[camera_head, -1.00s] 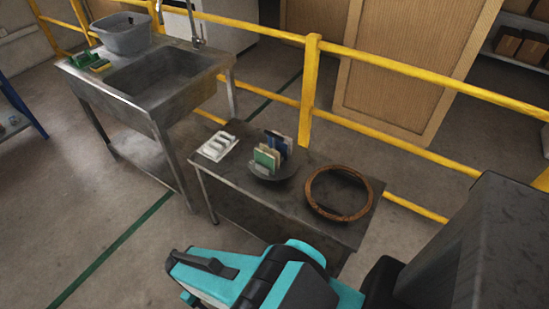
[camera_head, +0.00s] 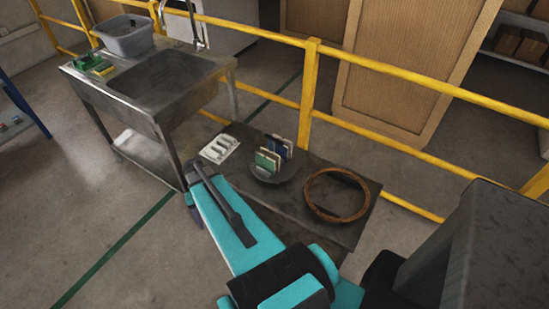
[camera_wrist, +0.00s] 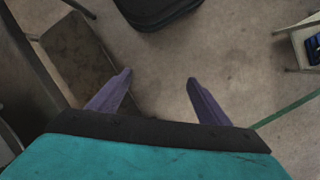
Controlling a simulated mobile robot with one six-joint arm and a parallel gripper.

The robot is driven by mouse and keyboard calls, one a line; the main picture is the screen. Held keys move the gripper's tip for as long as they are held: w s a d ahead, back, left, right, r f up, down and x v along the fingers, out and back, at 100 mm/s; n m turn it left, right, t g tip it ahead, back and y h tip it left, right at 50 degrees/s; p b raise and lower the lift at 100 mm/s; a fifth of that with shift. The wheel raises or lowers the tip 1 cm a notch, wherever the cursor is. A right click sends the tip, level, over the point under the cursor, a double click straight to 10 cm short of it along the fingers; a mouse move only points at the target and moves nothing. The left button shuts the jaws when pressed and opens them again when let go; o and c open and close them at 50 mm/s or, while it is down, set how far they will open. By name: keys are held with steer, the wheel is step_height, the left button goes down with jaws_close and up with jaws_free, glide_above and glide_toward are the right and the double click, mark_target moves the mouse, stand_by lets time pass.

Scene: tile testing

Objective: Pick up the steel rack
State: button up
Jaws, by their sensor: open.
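A small rack holding upright green and blue tiles (camera_head: 268,161) stands on a dark round dish (camera_head: 287,178) on the low dark table (camera_head: 232,185). The rack's own metal is hard to make out among the tiles. My gripper is mostly hidden behind my teal arm in the head view; a bit of purple finger (camera_head: 190,199) shows at the table's left front corner, left of the rack. In the wrist view my gripper (camera_wrist: 158,76) has two purple fingers spread apart, with only bare floor between them. The rack cannot be made out there.
A white tray (camera_head: 219,149) lies left of the rack, and a brown ring (camera_head: 311,199) right of it. The steel sink (camera_head: 150,112) stands behind left, with a grey tub (camera_head: 127,42). A yellow railing (camera_head: 307,95) runs behind the table.

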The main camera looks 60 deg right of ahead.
steer(key=w+d+r+m+p, duration=0.2)
steer(key=d+r+m, duration=0.1)
steer(key=d+r, duration=0.65)
step_height(320, 180, up, 19)
steer(key=m+t+h+p, duration=0.1)
steer(key=m+t+p, duration=0.2)
steer(key=m, duration=0.3)
glide_above(274, 140)
steer(key=shift+w+d+f, duration=0.15)
steer(key=shift+d, duration=0.25)
steer(key=shift+f, duration=0.15)
steer(key=shift+f+b, duration=2.05)
steer(key=shift+f, duration=2)
steer(key=shift+f+b, duration=1.45)
steer(key=shift+f, duration=1.3)
